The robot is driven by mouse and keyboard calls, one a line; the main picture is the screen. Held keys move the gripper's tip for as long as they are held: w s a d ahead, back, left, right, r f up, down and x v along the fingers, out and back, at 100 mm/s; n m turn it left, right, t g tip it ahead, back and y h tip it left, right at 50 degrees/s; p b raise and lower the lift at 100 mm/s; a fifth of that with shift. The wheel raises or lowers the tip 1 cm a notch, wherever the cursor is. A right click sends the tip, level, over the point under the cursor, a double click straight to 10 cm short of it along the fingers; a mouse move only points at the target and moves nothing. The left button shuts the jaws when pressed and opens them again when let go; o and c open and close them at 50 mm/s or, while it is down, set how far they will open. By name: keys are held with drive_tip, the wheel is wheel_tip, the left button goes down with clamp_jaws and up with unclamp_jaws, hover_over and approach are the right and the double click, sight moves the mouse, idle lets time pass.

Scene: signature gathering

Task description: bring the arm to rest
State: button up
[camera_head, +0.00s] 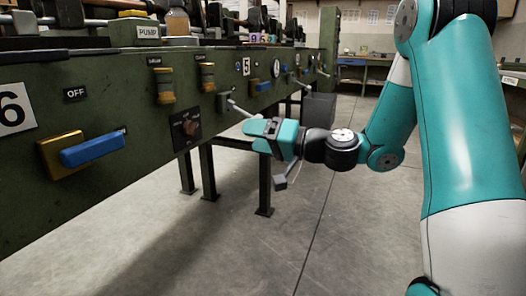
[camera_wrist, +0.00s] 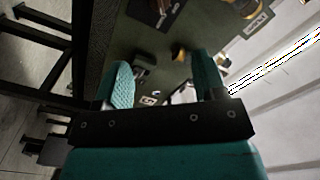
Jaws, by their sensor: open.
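My arm (camera_head: 455,120) reaches in from the right, its teal upper link upright and its forearm bent down toward the green bench panel. My gripper (camera_head: 262,126) is in front of the panel, pointing left toward it. In the wrist view its two teal fingers (camera_wrist: 165,80) stand apart, with nothing seen held between them. A grey lever (camera_head: 238,108) sticks out of a box on the panel and ends close to the fingertips. I cannot tell whether they touch.
The green panel (camera_head: 110,190) fills the left, with a blue handle (camera_head: 92,149), a dark dial plate (camera_head: 186,129) and yellow switches (camera_head: 164,86). A dark grey bin (camera_head: 319,110) is beyond my gripper. Open concrete floor (camera_head: 340,235) lies below the arm.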

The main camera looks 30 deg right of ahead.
drive_tip(key=shift+s+d+b, duration=0.35)
drive_tip(key=shift+s+d, duration=0.05)
drive_tip(key=shift+s, duration=0.15)
drive_tip(key=s+a+f+n+g+p, duration=0.1)
drive_tip(key=s+a+n+g, duration=0.4)
drive_tip(key=a, duration=0.3)
drive_tip(key=s+a+f+n+g+p, duration=0.1)
drive_tip(key=s+a+n+g+p, duration=0.15)
drive_tip(key=s+a+g, duration=0.45)
drive_tip(key=s+n+g+h+p, duration=0.1)
drive_tip(key=s+n+g+h, duration=0.35)
drive_tip(key=s, duration=0.85)
wheel_tip(320, 180, up, 37)
drive_tip(key=m+t+h+p, duration=0.2)
drive_tip(key=p, duration=3.6)
drive_tip(key=shift+r, duration=0.2)
